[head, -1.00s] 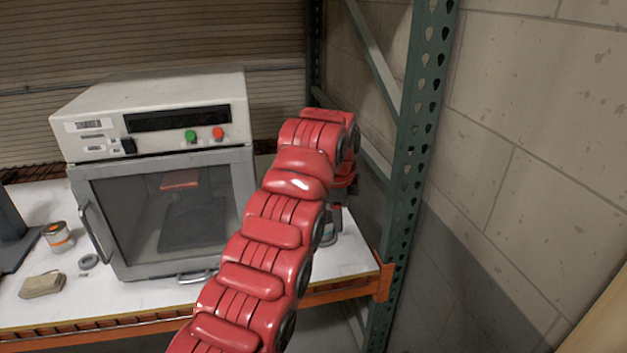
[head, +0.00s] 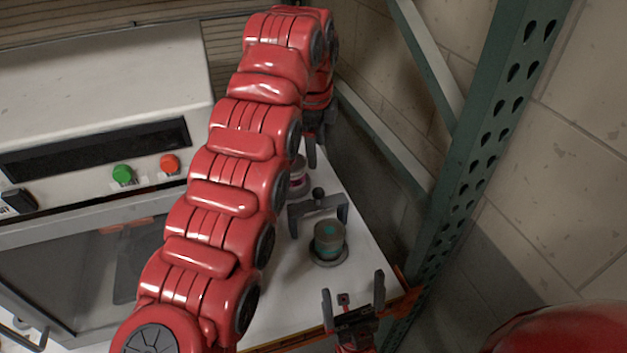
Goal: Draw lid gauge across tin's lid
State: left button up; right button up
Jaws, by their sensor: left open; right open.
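A small grey tin (head: 329,238) with a teal mark stands upright on a dark round base (head: 327,261) on the white shelf top. The lid gauge (head: 319,205), a dark bridge-shaped bar with a ball knob and two down-turned ends, is just behind the tin; I cannot tell whether they touch. My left gripper (head: 309,152) points down behind the gauge, open and partly hidden by my arm. My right gripper (head: 353,297) is open and empty in front of the tin, fingers pointing up in the picture toward it.
Another tin with a pink label (head: 297,177) stands behind the gauge, partly covered by my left arm. A white oven-like cabinet (head: 100,90) fills the left. A green rack upright (head: 490,130) and block wall bound the right. The shelf's orange front edge (head: 290,343) is near.

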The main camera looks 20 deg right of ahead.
aim_at(319, 190)
pick_arm(q)
jog(key=f+p, duration=0.1)
jog(key=f, duration=0.3)
jog(key=w+d+f+p, duration=0.1)
jog(key=f+p, duration=0.1)
jog(key=f, duration=0.3)
jog(key=w+f+p, duration=0.1)
jog(key=f, duration=0.4)
jog(key=shift+d+p, duration=0.15)
jog(key=shift+p, duration=0.15)
jog(key=shift+f, duration=0.35)
jog(key=shift+w+d+f, duration=0.15)
jog(key=shift+w+f, duration=0.05)
jog(key=shift+f, duration=0.75)
jog(key=shift+c, duration=0.2)
grip_shut()
